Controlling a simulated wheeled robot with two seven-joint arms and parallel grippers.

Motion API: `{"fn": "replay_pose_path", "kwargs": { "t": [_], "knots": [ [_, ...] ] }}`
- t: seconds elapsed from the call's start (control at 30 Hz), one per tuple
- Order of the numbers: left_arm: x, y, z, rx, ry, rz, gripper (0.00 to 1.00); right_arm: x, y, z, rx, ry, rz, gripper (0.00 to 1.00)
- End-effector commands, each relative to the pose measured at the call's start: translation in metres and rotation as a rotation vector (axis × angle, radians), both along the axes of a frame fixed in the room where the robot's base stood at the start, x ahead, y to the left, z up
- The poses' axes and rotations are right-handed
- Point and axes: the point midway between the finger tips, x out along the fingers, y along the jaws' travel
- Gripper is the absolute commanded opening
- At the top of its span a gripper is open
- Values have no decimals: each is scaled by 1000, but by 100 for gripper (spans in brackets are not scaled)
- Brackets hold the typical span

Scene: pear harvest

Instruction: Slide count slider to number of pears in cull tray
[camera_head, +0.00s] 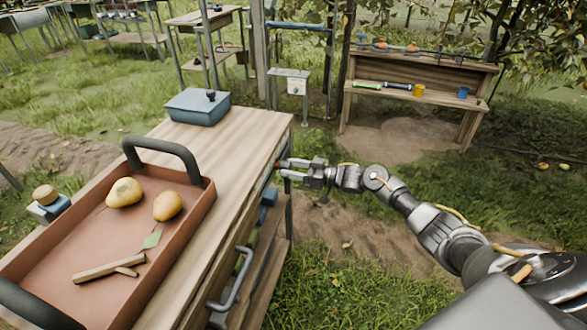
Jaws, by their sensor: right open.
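The reddish-brown tray (85,240) with dark handles lies on the wooden table at the left. Two yellow pears are in it: one pear (124,192) near the far handle and another pear (167,206) to its right. A twig with a green leaf (107,267) lies nearer in the tray. My right gripper (285,169) is open at the table's right side, close to its far right corner. Whether it touches anything there is too small to tell. I cannot make out the count slider; the table's side face is steeply foreshortened. My left gripper is out of view.
A blue box (197,106) stands at the table's far end. A blue block with a round wooden top (47,200) is beside the tray. A metal handle (232,280) sticks out of the table's right side. A wooden bench (415,90) stands farther back.

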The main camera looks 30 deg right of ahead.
Motion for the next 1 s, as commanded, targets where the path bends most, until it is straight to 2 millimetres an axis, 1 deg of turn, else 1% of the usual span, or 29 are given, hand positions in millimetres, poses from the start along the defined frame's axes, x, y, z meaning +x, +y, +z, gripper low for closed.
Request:
{"fn": "replay_pose_path", "kwargs": {
  "t": [0.17,0.4,0.6,0.8,1.0],
  "knots": [
    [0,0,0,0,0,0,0,-12,-14,-1,-2,2,-2,54],
    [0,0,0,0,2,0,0,-46,-49,-2,-3,3,-2,54],
    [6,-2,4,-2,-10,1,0,-66,-71,-1,-1,2,-2,54],
    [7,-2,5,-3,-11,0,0,-74,-79,0,0,2,-1,54],
    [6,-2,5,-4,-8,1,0,-74,-79,0,0,2,-1,54]
  ]
}}
